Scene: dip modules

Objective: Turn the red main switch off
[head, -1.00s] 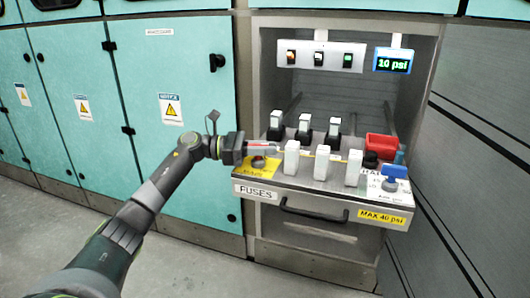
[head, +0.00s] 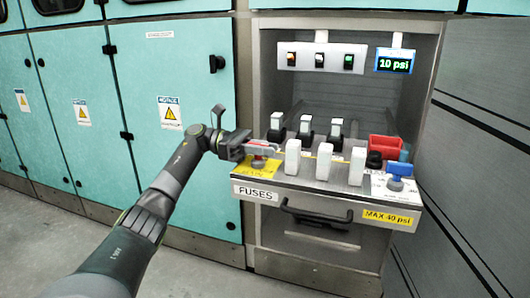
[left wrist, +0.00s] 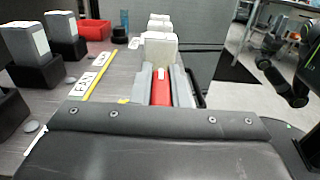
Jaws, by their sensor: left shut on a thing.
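The red main switch (head: 258,163) sits on a yellow plate at the left end of the control shelf. Its red handle also shows in the left wrist view (left wrist: 161,88), between two grey fingers. My left gripper (head: 262,149) comes in from the left just above the plate and is shut on this handle. The gripper hides part of the switch, so its exact turn is hard to read. My right gripper is not clearly shown in either view.
White fuses (head: 292,157) stand along the front of the shelf, with black-based ones (head: 306,127) behind. A red bin (head: 385,146) and a blue valve handle (head: 400,169) are at the right. The display (head: 394,61) reads 10 psi.

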